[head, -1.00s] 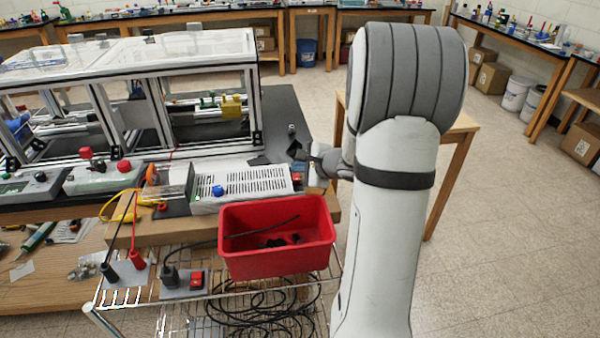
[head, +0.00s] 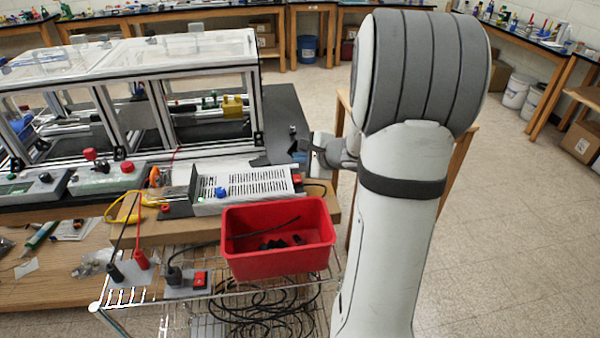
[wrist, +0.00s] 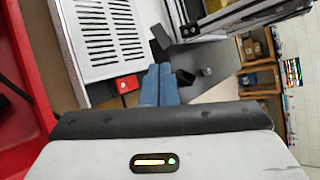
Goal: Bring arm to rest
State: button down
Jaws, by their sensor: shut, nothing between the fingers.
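My arm stands tall in the right half of the head view, its grey elbow up and its wrist pointing left. My gripper shows in the wrist view as two blue fingers (wrist: 159,72) held together with nothing between them. It is in the air beside the vented white power supply (wrist: 105,35), above the dark bench top. In the head view the fingers are small and hard to make out against the dark bench, to the right of the vented unit (head: 245,183).
A red bin (head: 277,262) with dark parts stands on a wire rack, just left of my arm. A clear-topped extrusion frame (head: 150,55) stands behind on the left. A wooden table is partly hidden behind my arm. The floor (head: 530,230) on the right is clear.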

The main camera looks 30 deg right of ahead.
jog(key=s+a+r+n+g+y, duration=0.1)
jog(key=s+a+r+n+g, duration=0.15)
jog(key=s+a+n, duration=0.45)
jog(key=s+a+r+n+g+y, duration=0.1)
jog(key=s+a+r+n+g, duration=0.15)
jog(key=s+a+n, duration=0.45)
jog(key=s+a+n+g+h, duration=0.1)
jog(key=s+n+h, duration=0.4)
jog(key=s, duration=0.6)
jog(key=shift+n+g+h, duration=0.3)
jog(key=shift+n+g, duration=0.6)
jog(key=shift+n, duration=0.1)
jog(key=shift+a+r, duration=0.1)
dwell(0.8)
